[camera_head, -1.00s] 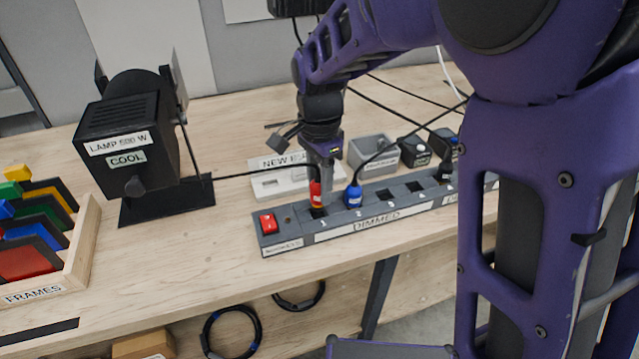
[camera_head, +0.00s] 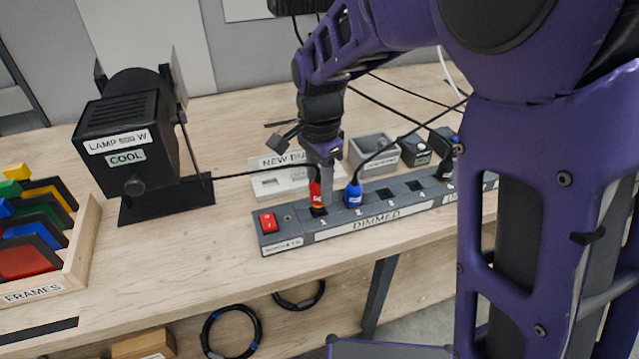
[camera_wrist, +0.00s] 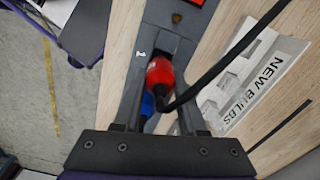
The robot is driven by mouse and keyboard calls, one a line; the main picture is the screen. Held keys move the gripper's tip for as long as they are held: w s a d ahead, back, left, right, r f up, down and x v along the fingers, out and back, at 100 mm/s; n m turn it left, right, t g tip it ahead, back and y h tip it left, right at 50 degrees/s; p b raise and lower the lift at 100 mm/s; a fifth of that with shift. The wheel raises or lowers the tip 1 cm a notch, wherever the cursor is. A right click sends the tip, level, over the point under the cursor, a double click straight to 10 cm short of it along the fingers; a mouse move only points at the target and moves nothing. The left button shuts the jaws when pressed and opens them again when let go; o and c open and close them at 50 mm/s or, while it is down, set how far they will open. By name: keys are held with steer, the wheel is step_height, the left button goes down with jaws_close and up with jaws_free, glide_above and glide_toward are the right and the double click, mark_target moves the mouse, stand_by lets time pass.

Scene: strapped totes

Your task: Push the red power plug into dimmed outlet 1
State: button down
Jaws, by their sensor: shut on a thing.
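The red power plug (camera_head: 316,196) is upright at outlet 1 (camera_head: 320,211), the leftmost socket of the grey dimmed strip (camera_head: 360,228). My gripper (camera_head: 321,176) points down and is shut on the plug from above. In the wrist view the red plug (camera_wrist: 160,73) sits between my two fingers (camera_wrist: 158,115), with its black cable running off to the upper right. The plug's lower end meets the strip around the socket; how deep it sits cannot be told. The blue plug (camera_head: 352,194) stands in the neighbouring outlet 2.
A red switch (camera_head: 268,222) is at the strip's left end. The lamp (camera_head: 130,140) and a rack of frames (camera_head: 72,256) are to the left. Cables cross behind the gripper.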

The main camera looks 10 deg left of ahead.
steer(key=shift+f+b, duration=0.85)
steer(key=shift+f, duration=0.7)
steer(key=shift+c, duration=1.9)
jaws_free()
steer(key=shift+r, duration=0.1)
